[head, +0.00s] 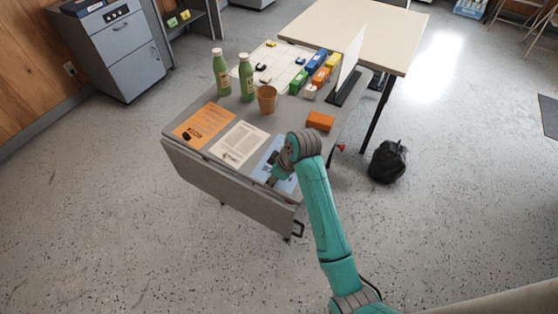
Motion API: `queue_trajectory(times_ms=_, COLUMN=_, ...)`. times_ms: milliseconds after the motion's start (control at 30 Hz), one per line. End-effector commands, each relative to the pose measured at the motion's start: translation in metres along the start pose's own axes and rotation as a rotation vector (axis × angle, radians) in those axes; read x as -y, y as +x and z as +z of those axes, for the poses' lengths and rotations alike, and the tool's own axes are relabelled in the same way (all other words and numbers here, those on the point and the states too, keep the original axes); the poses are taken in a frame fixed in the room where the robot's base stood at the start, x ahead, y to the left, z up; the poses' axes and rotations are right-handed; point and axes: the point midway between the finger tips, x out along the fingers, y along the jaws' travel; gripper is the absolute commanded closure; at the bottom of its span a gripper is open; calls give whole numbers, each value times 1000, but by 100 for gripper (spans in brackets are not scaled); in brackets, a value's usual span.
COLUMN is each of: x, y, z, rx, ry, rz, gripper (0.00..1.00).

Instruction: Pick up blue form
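The blue form (287,184) lies flat near the front right corner of the grey table. My arm's end and gripper (273,181) are over it and cover part of it. I cannot tell from this view whether the fingers are open or shut, or whether they touch the sheet.
To the left lie a white printed sheet (239,144) and an orange form (201,122) with a small dark object on it. A black bag (387,162) sits on the floor at right.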

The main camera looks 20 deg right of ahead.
Motion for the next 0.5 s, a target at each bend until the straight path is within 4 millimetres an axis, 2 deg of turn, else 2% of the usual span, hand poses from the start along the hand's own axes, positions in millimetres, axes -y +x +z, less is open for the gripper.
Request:
queue_trajectory(times_ms=100, x=0, y=0, z=0, rx=0, ry=0, rz=0, gripper=55)
queue_trajectory(times_ms=200, x=0, y=0, z=0, rx=0, ry=0, rz=0, gripper=80)
queue_trajectory(times_ms=300, x=0, y=0, z=0, rx=0, ry=0, rz=0, gripper=100)
queue_trajectory(times_ms=500, x=0, y=0, z=0, rx=0, ry=1, rz=0, gripper=100)
